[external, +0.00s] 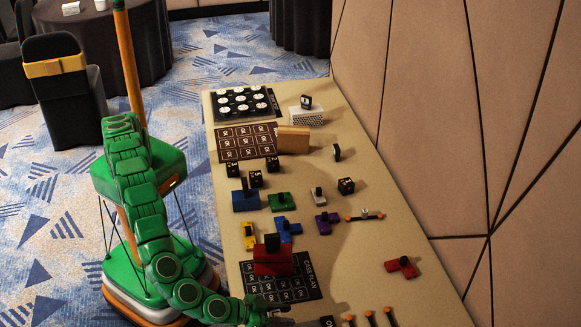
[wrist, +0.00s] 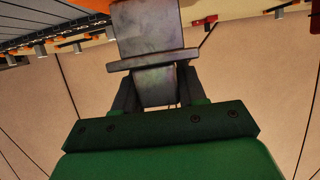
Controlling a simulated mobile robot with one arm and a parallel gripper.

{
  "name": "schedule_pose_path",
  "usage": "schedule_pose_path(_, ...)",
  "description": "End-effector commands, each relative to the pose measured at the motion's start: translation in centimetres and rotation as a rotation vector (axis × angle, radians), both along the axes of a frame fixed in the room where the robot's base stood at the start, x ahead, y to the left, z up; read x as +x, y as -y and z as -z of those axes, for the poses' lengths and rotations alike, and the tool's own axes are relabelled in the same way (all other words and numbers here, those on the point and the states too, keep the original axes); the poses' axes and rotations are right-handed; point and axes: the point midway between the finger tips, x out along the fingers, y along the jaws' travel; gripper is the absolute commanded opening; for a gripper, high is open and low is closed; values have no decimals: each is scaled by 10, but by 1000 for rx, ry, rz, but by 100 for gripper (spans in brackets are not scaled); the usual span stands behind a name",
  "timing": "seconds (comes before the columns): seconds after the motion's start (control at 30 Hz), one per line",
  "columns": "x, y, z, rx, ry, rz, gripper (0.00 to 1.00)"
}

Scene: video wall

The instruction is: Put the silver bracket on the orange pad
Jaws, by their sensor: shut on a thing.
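The silver bracket (wrist: 150,28) is a grey metal piece with a wide flange, large at the top middle of the wrist view. My gripper (wrist: 157,88) is shut on its narrow lower part, with one dark finger on each side. An orange surface (wrist: 192,8) shows behind the bracket at the top edge; it may be the orange pad, but most of it is hidden or cut off. In the external view my gripper (external: 279,310) is low at the table's near left edge, and the bracket is not clear there.
The long tan table (external: 370,275) carries a red block (external: 272,260) on a dark grid mat (external: 310,283) close to my arm. Several orange-tipped pieces (external: 371,318) stand at the near edge. A red and black piece (external: 401,267) lies right. A panelled wall (external: 430,120) bounds the right side.

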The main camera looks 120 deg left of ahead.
Motion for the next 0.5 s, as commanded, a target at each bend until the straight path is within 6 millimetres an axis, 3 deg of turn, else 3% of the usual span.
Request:
schedule_pose_path(0.27,0,0,2,1,-1,0,0)
schedule_pose_path(0.3,0,0,3,1,-1,0,44)
schedule_pose_path(0.43,0,0,2,0,0,0,64)
schedule_pose_path(0.5,0,0,3,1,-1,0,66)
